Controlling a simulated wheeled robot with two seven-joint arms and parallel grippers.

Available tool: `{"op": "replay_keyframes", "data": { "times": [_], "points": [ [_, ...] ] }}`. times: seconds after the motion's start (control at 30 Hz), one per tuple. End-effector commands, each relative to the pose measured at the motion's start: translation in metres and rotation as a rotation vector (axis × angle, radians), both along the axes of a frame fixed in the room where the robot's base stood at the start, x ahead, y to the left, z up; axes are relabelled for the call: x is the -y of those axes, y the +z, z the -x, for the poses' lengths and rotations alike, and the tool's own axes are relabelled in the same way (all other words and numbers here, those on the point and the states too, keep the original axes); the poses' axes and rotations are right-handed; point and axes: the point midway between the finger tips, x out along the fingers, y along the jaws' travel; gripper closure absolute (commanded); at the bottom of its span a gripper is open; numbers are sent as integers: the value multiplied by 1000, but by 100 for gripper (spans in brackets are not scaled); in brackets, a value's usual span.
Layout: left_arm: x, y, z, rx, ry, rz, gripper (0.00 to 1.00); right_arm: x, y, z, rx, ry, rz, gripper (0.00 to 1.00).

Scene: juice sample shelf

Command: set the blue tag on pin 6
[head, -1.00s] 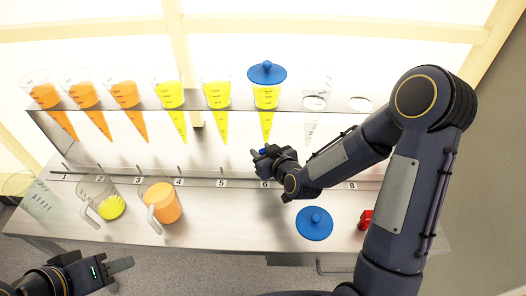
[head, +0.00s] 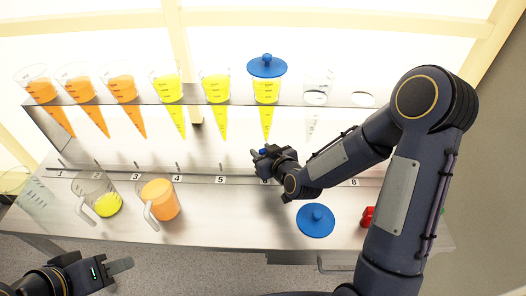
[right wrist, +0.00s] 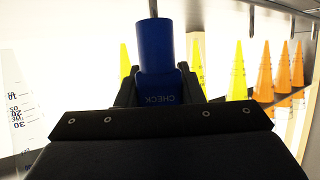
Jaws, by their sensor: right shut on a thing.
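My right gripper (head: 264,154) is shut on the blue tag (head: 263,151) at the rail below the shelf, around place 6. In the right wrist view the tag (right wrist: 155,48) has a round upper part and a flat face reading "CHECK", between the fingers. A thin grey pin (right wrist: 152,8) shows just beyond the tag's end, roughly in line with it. I cannot tell whether they touch. In the head view, pin 6 and most of its label are hidden by the gripper. My left gripper (head: 121,265) is low at the left, away from the table; its opening is unclear.
Cones of orange and yellow juice hang in the shelf (head: 140,104); a blue lid (head: 267,66) covers the sixth. Two jugs, yellow (head: 107,205) and orange (head: 160,199), stand front left. Another blue lid (head: 316,221) and a red object (head: 367,216) lie front right.

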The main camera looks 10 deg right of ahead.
Motion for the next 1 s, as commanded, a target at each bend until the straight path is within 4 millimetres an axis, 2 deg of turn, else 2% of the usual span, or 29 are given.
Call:
{"op": "replay_keyframes", "data": {
  "times": [1.0],
  "points": [
    [0, -12, 0, 0, 0, 0, 64, 0, -4, 0, 0, 1, 0, 88]
  ]
}}
